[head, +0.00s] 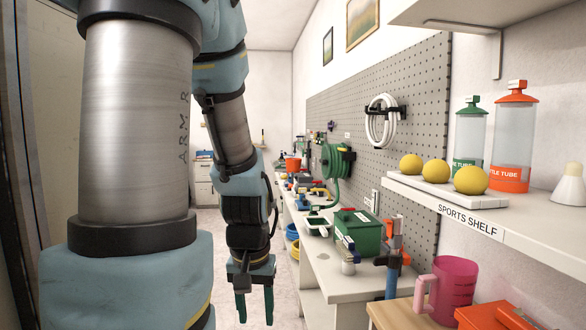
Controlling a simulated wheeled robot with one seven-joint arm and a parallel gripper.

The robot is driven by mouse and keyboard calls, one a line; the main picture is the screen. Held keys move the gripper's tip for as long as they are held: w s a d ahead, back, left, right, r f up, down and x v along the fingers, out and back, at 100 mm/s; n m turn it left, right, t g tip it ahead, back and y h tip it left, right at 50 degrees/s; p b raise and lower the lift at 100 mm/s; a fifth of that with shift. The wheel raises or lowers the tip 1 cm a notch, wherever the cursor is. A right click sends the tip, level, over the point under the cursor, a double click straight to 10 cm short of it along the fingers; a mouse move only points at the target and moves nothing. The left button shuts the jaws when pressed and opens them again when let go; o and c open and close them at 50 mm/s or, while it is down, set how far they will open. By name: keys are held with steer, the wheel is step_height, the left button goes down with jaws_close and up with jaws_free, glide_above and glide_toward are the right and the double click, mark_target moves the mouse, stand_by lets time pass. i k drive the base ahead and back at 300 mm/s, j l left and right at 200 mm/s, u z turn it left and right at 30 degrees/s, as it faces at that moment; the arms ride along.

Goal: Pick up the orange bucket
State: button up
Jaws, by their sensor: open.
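A small orange bucket (293,165) stands upright far down the long workbench, in the middle of the head view, among other items. It is small in the picture and its handle cannot be made out. My gripper (254,306) hangs fingers-down in front of the bench, left of its near part. Its two teal fingers are apart with nothing between them. It is well short of the orange bucket and not touching anything I can see.
A blue bucket (291,232) and yellow bucket (294,250) sit below. A sports shelf (475,229) juts out right. A pink pitcher (452,289) stands near. Floor left of the bench is clear.

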mark_target(292, 164)
steer(key=i+u, duration=0.25)
steer(key=i, duration=0.65)
steer(key=i+j, duration=0.1)
steer(key=i, duration=2.95)
steer(key=i+j, duration=0.1)
steer(key=i, duration=2.95)
steer(key=i+j+z, duration=0.1)
steer(key=i+z, duration=0.2)
steer(key=i, duration=0.25)
steer(key=i+j+z, duration=0.25)
steer(key=i, duration=0.3)
steer(key=i+j+z, duration=0.3)
steer(key=i, duration=0.2)
